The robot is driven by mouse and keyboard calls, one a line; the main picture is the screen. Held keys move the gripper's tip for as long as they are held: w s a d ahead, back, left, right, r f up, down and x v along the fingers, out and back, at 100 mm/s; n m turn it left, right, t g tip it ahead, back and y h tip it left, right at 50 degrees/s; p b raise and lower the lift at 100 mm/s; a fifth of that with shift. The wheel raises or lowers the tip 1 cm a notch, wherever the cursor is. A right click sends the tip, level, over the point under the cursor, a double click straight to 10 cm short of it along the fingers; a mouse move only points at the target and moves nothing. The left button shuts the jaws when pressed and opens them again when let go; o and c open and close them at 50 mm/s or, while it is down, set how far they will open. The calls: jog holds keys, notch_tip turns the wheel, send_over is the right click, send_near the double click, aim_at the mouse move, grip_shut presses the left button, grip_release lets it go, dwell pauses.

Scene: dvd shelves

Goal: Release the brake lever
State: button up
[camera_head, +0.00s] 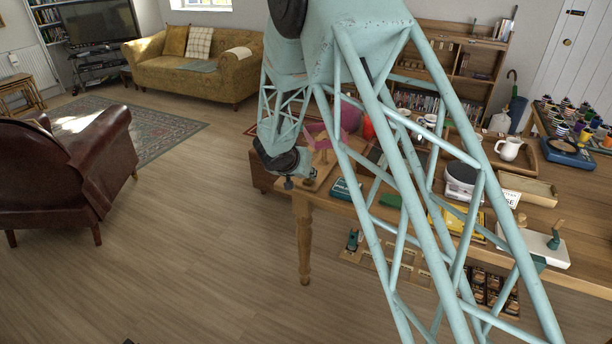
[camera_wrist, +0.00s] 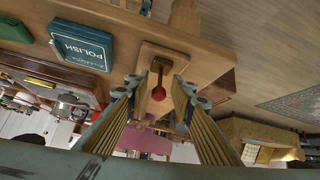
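The brake lever (camera_wrist: 159,92) shows in the wrist view, with a dark shaft and a red ball knob. It rises from a wooden base (camera_wrist: 172,62) on the table, which appears tilted round in that view. My gripper (camera_wrist: 160,88) is open, with one finger on each side of the knob. The knob lies between the fingertips in the picture; I see no clear contact. In the head view, my gripper (camera_head: 300,183) is at the table's near left corner, small and partly hidden, and the lever cannot be made out.
A teal polish box (camera_wrist: 82,42) sits beside the wooden base; it also shows in the head view (camera_head: 346,188). A green item (camera_head: 389,200) lies to its right. A pink object (camera_head: 350,116) stands behind my gripper. The floor (camera_head: 190,240) left of the table is clear.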

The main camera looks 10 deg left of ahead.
jog(key=v, duration=1)
jog(key=shift+r, duration=0.15)
jog(key=shift+s, duration=0.2)
jog(key=s+d+r+m+g+h, duration=0.1)
jog(key=s+d+r, duration=0.2)
jog(key=d+r, duration=0.5)
jog(key=s+d+r, duration=0.3)
jog(key=d+r, duration=0.1)
jog(key=d, duration=0.9)
jog(key=s+d+r+m+g+h, duration=0.1)
jog(key=s+d+r, duration=0.2)
jog(key=d+r, duration=0.5)
jog(key=s+d+r+g+p, duration=0.1)
jog(key=s+d+r, duration=0.2)
jog(key=s+d, duration=0.45)
jog(key=s+d+r+g, duration=0.1)
jog(key=s+d+r, duration=0.1)
jog(key=s+d, duration=0.55)
jog(key=s+d+r+n+y, duration=0.1)
jog(key=s+r+n+y, duration=0.1)
jog(key=s, duration=2.8)
jog(key=shift+s+d+r+g+y, duration=0.25)
jog(key=shift+r+g+y, duration=0.2)
jog(key=shift+r, duration=0.35)
